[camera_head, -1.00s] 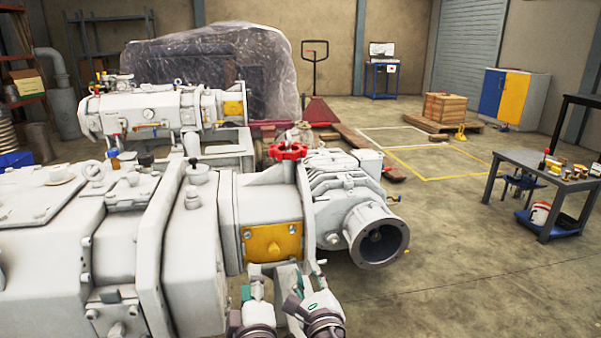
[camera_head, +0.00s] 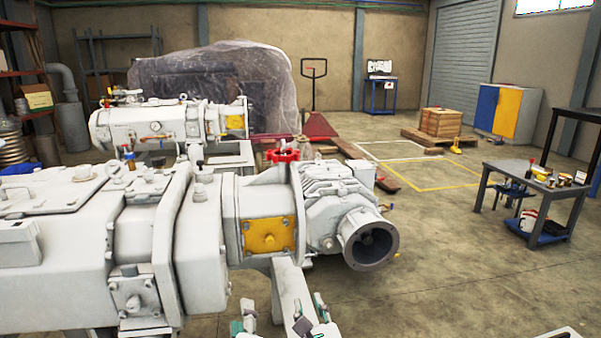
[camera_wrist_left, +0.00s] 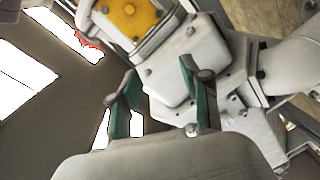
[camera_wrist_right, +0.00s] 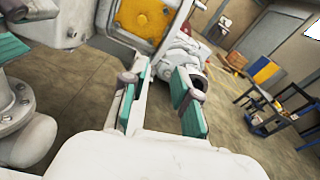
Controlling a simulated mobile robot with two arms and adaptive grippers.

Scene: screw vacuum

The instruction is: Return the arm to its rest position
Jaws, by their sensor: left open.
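The large grey screw vacuum pump (camera_head: 140,230) fills the left and middle of the head view. It has a yellow plate (camera_head: 270,234), a red handwheel (camera_head: 282,155) and an open round flange (camera_head: 370,240). My left gripper (camera_head: 243,318) is low in the head view, below the yellow plate. In the left wrist view its teal-padded fingers (camera_wrist_left: 160,105) are apart with nothing held. My right gripper (camera_head: 312,320) is just right of it, below the flange. In the right wrist view its fingers (camera_wrist_right: 160,98) are apart and empty. Both arms are mostly out of the head view.
A second pump (camera_head: 160,125) and a plastic-wrapped machine (camera_head: 215,75) stand behind. A workbench (camera_head: 530,175) with small items is at right. A wooden crate (camera_head: 440,122) and a blue-yellow cabinet (camera_head: 508,110) stand further back. The floor (camera_head: 430,250) between pump and workbench is clear.

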